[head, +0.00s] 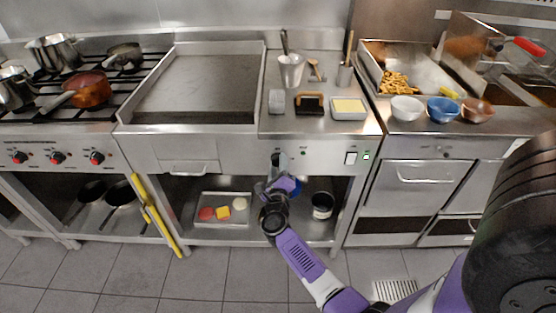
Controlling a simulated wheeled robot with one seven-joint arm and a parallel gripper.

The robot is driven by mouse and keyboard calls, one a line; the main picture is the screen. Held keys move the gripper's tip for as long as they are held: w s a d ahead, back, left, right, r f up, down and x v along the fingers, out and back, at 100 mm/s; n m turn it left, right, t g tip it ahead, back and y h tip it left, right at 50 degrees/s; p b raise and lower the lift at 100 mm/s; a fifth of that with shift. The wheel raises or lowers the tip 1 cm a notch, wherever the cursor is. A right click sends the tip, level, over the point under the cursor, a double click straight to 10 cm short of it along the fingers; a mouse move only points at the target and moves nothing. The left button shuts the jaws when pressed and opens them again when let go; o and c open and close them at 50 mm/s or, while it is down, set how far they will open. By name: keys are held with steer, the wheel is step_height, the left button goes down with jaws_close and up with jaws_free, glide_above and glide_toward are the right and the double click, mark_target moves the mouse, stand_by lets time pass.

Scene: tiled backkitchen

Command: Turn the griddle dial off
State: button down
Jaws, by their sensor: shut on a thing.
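The griddle (200,88) is a flat dark steel plate with raised edges, left of centre. My gripper (278,160) is at the front panel (320,158) below the counter, right of the griddle. My purple and grey arm reaches up to it from the lower right. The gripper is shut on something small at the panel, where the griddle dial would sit. The dial itself is hidden behind the fingers, so its turn cannot be seen. A small dark mark (303,153) shows on the panel just right of the gripper.
A tray (222,209) with food and a dark pot (322,205) stand on the shelf below. A yellow bar (157,215) leans at the left.

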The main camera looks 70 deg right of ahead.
steer(key=n+p, duration=0.1)
steer(key=n, duration=0.1)
steer(key=n+p, duration=0.2)
steer(key=shift+r+n, duration=0.2)
steer(key=shift+n, duration=0.1)
steer(key=n+p, duration=0.3)
steer(key=n, duration=0.2)
steer(key=shift+w, duration=0.1)
steer(key=n+p, duration=0.2)
steer(key=n, duration=0.3)
steer(key=n+p, duration=0.1)
steer(key=n, duration=0.3)
steer(key=shift+f+p, duration=0.1)
steer(key=shift+p, duration=0.25)
steer(key=shift+n, duration=0.3)
steer(key=c, duration=0.9)
jaws_free()
steer(key=shift+a, duration=0.1)
